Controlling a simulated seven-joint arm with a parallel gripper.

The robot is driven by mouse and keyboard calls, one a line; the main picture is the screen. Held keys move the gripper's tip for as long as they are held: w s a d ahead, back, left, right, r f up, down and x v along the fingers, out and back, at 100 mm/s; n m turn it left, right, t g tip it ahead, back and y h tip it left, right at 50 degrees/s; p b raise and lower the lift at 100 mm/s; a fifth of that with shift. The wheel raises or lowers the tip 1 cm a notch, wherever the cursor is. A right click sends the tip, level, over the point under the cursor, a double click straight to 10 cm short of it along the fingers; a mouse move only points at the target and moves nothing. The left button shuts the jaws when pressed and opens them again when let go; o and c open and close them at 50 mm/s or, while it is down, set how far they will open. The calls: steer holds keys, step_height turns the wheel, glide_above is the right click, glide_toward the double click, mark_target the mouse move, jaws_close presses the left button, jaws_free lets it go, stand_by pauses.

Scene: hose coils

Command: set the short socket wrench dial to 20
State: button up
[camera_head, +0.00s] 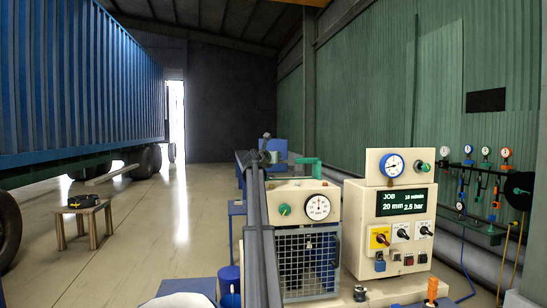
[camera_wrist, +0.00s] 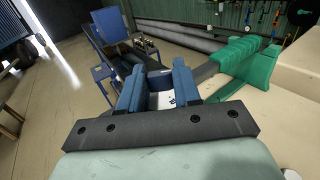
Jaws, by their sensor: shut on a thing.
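My gripper (camera_wrist: 159,85) shows in the wrist view as two blue fingers pointing away from a dark crossbar. It is shut on a white thing (camera_wrist: 163,99) with small dark marks. Most of that thing is hidden, so I cannot tell whether it is the short socket wrench or read a number on it. I cannot make out my gripper in the head view. A display (camera_head: 406,202) on the cream panel reads "JOB", "20 mm", "2.5 bar" and "10 l/min". No socket wrench is clearly recognisable in the head view.
A cream machine with a wire cage (camera_head: 308,263), a white gauge (camera_head: 317,207) and a green knob (camera_head: 284,210) stands beside the panel. A green block (camera_wrist: 240,62) is right of my fingers. A stool (camera_head: 84,212) stands left.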

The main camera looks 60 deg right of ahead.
steer(key=shift+s+n+t+y, duration=0.15)
steer(key=shift+n+t+y, duration=0.45)
steer(key=shift+n+t, duration=0.9)
steer(key=shift+d+n+t+y, duration=0.1)
steer(key=shift+n+t+y, duration=0.35)
steer(key=shift+t, duration=0.75)
steer(key=o, duration=1.1)
steer(key=shift+c, duration=0.2)
steer(key=shift+s, duration=0.1)
steer(key=v, duration=1.3)
steer(key=shift+s+a, duration=0.2)
steer(key=shift+a, duration=0.1)
